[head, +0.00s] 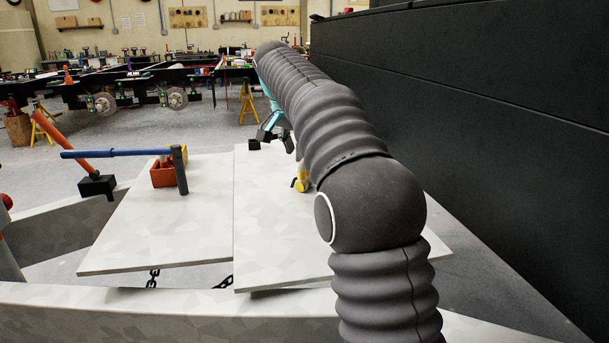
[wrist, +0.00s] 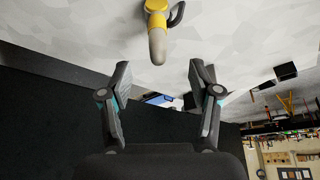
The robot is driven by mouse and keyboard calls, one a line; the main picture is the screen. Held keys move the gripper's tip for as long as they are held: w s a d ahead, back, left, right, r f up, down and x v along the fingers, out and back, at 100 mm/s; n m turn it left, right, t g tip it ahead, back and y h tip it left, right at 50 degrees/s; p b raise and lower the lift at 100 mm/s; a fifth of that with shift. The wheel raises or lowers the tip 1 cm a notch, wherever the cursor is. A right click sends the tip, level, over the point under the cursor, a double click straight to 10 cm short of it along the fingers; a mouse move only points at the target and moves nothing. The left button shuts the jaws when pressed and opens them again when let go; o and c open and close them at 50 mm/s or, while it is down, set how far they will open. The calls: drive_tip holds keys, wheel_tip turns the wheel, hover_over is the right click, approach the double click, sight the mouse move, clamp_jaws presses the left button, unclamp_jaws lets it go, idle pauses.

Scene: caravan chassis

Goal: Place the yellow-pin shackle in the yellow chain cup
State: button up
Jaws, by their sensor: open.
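My gripper (head: 275,135) is open and empty above the far part of the pale metal plates (head: 280,245). In the wrist view its two fingers (wrist: 160,85) stand wide apart with nothing between them. A yellow item (head: 302,185) stands on the right plate, partly hidden behind my arm. In the wrist view this yellow item (wrist: 156,6) is at the top edge, beyond the fingertips, with a pale rounded end and a dark curved piece. I cannot tell whether it is the shackle or the cup. No other clear shackle or yellow chain cup shows.
An orange-red box (head: 163,174) and a blue-handled hammer (head: 120,153) are on the left plate. A small black block (head: 254,144) sits at the plate's far edge. A tall dark wall (head: 480,100) stands close on the right. Dark chain (head: 153,278) hangs below the plates.

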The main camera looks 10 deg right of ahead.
drive_tip(key=shift+s+x, duration=0.1)
drive_tip(key=shift+x, duration=1)
drive_tip(key=shift+s+x, duration=0.15)
drive_tip(key=shift+x, duration=0.95)
drive_tip(key=shift+a+f, duration=0.1)
drive_tip(key=shift+a, duration=0.05)
clamp_jaws()
